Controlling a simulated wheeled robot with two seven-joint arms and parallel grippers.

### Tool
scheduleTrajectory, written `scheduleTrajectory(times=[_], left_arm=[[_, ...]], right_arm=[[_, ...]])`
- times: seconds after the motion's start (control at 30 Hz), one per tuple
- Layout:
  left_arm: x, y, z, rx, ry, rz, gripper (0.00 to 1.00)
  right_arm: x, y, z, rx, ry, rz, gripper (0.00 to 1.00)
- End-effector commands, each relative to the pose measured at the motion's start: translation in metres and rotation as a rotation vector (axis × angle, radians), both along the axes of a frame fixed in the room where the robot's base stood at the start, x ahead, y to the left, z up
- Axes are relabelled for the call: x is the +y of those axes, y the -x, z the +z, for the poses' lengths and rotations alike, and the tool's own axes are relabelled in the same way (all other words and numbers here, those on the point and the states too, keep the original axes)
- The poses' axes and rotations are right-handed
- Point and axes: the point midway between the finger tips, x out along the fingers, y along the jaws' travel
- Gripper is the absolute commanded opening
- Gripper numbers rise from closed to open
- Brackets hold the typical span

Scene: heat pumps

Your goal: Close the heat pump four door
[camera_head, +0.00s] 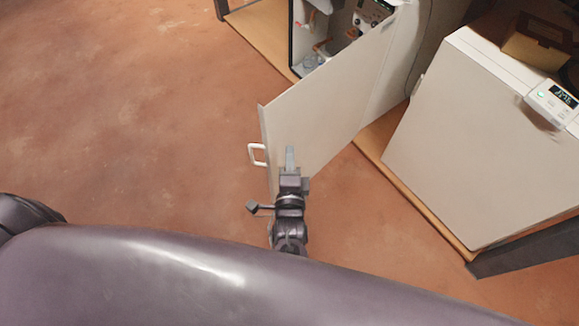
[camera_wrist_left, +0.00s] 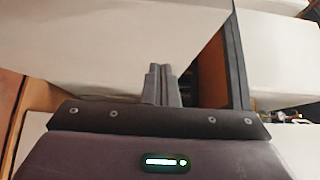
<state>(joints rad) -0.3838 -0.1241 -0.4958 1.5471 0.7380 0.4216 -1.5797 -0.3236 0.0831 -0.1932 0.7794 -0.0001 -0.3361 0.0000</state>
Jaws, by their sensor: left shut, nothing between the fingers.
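The heat pump door (camera_head: 330,105) is a pale panel that stands open, swung out from its cabinet (camera_head: 345,35), whose inside with pipes and fittings shows. A white handle (camera_head: 257,154) sits at the door's free edge. My left gripper (camera_head: 290,158) is shut and empty, in front of the door face near the free edge. Whether its fingertips touch the panel I cannot tell. In the left wrist view the shut fingers (camera_wrist_left: 161,84) point at the pale door panel (camera_wrist_left: 110,45), which fills much of the picture. My right gripper is not in view.
A second pale unit (camera_head: 470,140), closed, stands to the right on a wooden platform (camera_head: 400,185) with a dark edge. The reddish floor (camera_head: 130,120) to the left is clear.

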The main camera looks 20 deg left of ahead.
Motion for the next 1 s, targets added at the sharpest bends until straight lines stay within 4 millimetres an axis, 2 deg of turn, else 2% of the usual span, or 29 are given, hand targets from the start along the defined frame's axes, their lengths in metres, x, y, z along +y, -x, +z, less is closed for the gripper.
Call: scheduleTrajectory(times=[0.1, 0.23, 0.3, 0.5, 1.0], left_arm=[[0.007, -0.027, 0.001, -0.002, 0.000, 0.001, 0.00], [0.015, -0.051, 0.000, 0.000, 0.001, 0.000, 0.00], [0.027, -0.054, 0.000, 0.000, -0.001, -0.001, 0.00], [0.043, -0.064, 0.000, 0.001, 0.001, -0.002, 0.00], [0.048, -0.066, -0.001, 0.001, 0.001, -0.004, 0.00]], right_arm=[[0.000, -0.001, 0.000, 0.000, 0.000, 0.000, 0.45], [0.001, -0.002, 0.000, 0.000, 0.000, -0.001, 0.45], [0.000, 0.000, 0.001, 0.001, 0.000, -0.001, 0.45], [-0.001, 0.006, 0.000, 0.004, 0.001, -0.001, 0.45], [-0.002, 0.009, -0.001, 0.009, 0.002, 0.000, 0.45]])
